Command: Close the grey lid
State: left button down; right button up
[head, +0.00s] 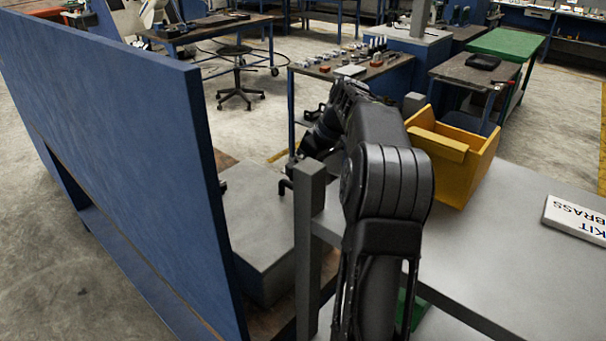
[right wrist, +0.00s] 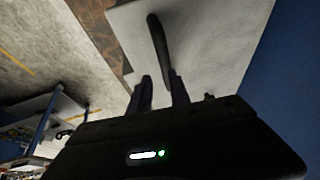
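The grey lid (head: 258,207) is the flat top of a grey box (head: 277,272) behind the blue panel in the head view. It looks lowered and nearly level, but whether it is fully seated cannot be told. A dark curved handle (right wrist: 157,40) stands out from the grey lid surface (right wrist: 212,38) in the right wrist view. My right gripper (right wrist: 160,82) has its two fingers apart, close to the handle; the handle's near end overlaps one fingertip, and contact is unclear. My left gripper is out of view.
A tall blue panel (head: 110,130) borders the box on the left. A grey post (head: 309,240) stands just right of the box. A yellow bin (head: 452,160) and a white sign (head: 577,217) rest on the grey table (head: 500,260) at right.

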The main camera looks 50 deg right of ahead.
jog(key=shift+o, duration=1.3)
jog(key=shift+s+a+r, duration=0.15)
jog(key=shift+a+r, duration=0.1)
jog(key=shift+a, duration=0.1)
jog(key=shift+f, duration=0.1)
jog(key=shift+d, duration=0.1)
jog(key=v, duration=0.7)
jog(key=shift+r, duration=0.35)
jog(key=shift+s, duration=0.15)
